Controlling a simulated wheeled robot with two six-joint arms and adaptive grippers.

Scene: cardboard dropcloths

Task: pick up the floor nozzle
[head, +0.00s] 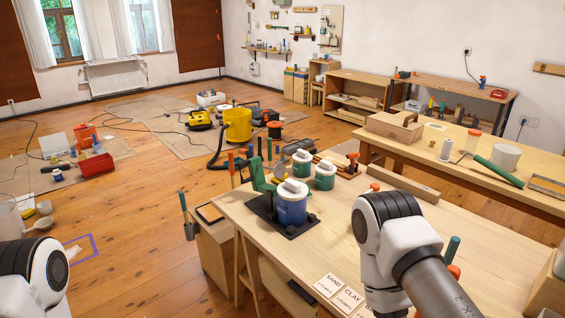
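I cannot pick out a floor nozzle with certainty. A yellow canister (237,126), which looks like a shop vacuum, stands on the floor in the middle distance. A dark hose (216,150) curves down beside its left side to the floor. The hose's lower end passes near the workbench tools, and I cannot tell what is fixed to it. Links of my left arm show at the lower left and links of my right arm at the lower right, over the near workbench. Neither gripper is in the picture.
The near workbench (345,240) holds a blue-and-white tin (292,210) on a dark mat and green tins behind it. A second bench (470,165) stands at the right. Dropcloths, a red bin (97,165) and cables lie on the left floor. Bare boards (140,210) are open between.

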